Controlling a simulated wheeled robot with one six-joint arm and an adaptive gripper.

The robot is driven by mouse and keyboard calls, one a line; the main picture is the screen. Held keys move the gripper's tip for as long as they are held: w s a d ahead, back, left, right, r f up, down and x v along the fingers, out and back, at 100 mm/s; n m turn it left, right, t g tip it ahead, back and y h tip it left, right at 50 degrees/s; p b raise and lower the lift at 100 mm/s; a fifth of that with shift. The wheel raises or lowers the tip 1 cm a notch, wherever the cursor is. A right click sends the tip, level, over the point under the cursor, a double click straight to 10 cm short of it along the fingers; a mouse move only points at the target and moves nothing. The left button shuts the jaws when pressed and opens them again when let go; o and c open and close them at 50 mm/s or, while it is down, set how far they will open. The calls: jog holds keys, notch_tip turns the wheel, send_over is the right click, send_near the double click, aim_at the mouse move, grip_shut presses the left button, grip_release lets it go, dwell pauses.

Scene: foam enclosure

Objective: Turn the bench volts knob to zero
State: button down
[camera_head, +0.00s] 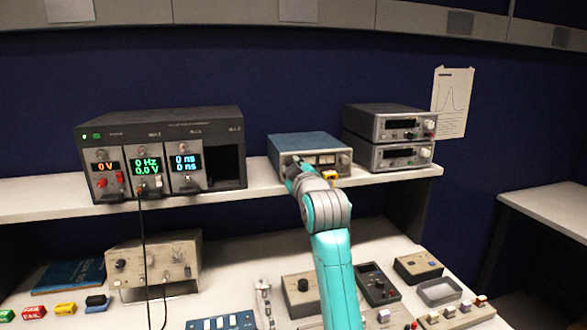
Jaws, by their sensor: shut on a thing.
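My gripper (291,169) is at the left front of a blue-topped bench instrument (303,142) on the shelf. Its jaws are shut on a knob at the instrument's lower left front. The knob and fingertips are mostly hidden by the gripper and wrist, so the pointer's angle cannot be seen. The instrument has pale meter windows (326,159) in its front, too small to read, and a dark knob (344,160) at the right. A yellow tag or part (330,176) shows beside my wrist.
A modular rack (160,118) at the left shows 0 V, 0 Hz, 0.0 V and 0 ns. Two stacked grey instruments (390,109) stand right of the blue one. A beige box (153,262) and several small boxes stand on the lower bench. A black cable hangs from the rack.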

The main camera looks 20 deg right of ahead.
jog(key=shift+f+n, duration=0.2)
jog(key=shift+n, duration=4.8)
jog(key=c, duration=0.9)
grip_release()
jog(key=shift+a, duration=0.1)
jog(key=shift+c, duration=0.2)
jog(key=shift+s, duration=0.1)
jog(key=s, duration=1.2)
